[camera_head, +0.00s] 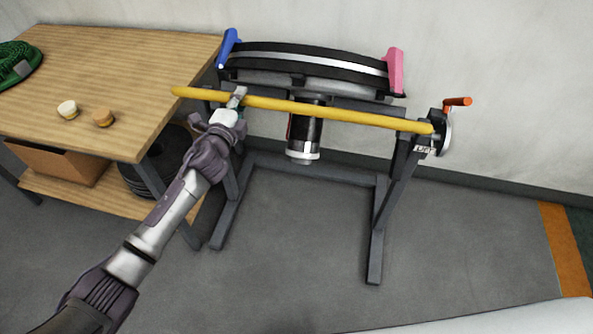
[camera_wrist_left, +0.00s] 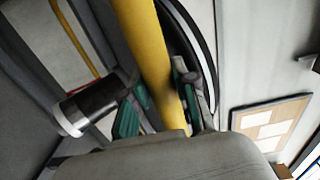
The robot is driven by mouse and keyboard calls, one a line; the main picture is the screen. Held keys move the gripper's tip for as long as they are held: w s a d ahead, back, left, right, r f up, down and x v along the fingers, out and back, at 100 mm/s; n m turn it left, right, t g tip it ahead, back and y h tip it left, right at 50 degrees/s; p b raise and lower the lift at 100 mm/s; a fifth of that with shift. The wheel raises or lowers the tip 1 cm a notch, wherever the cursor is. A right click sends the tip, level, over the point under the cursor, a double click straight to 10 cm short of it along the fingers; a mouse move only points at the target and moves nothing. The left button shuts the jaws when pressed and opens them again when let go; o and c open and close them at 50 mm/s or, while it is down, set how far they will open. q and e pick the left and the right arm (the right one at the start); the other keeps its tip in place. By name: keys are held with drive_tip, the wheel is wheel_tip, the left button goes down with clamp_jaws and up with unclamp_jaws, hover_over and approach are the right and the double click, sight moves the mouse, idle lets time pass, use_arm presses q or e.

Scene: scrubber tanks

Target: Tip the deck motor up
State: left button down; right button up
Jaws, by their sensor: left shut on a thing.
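The deck motor (camera_head: 304,133) is a black and silver cylinder hanging under a dark curved deck (camera_head: 310,60) on a grey stand. It also shows at the left of the left wrist view (camera_wrist_left: 88,108). A long yellow bar (camera_head: 330,112) runs across the front of the stand. My left gripper (camera_head: 237,98) is shut on the yellow bar near its left end. In the left wrist view the green finger pads (camera_wrist_left: 160,108) sit on either side of the bar (camera_wrist_left: 150,50). The right gripper is not in view.
A wooden table (camera_head: 130,60) stands at the left, with a green coil (camera_head: 18,62) and two small round pieces on top. Blue (camera_head: 228,46) and pink (camera_head: 394,68) clamps sit on the deck. An orange-handled crank (camera_head: 457,102) is at right. The floor in front is clear.

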sight(257, 42)
use_arm(q)
drive_tip(key=w+r, duration=0.1)
drive_tip(key=w+d+r+p, duration=0.1)
drive_tip(key=w+r, duration=0.2)
drive_tip(key=w, duration=0.1)
drive_tip(key=shift+d+r, duration=0.3)
drive_tip(key=shift+w, duration=0.1)
drive_tip(key=shift+w+d+r+b, duration=0.3)
drive_tip(key=shift+w+r, duration=0.25)
drive_tip(key=shift+w, duration=0.45)
drive_tip(key=shift+w+d+r+b, duration=0.2)
drive_tip(key=shift+w+d+r, duration=0.3)
drive_tip(key=shift+w, duration=0.55)
drive_tip(key=shift+w+d+r+b, duration=0.3)
drive_tip(key=shift+w+r, duration=0.3)
drive_tip(key=shift+w, duration=0.4)
drive_tip(key=shift+w, duration=0.1)
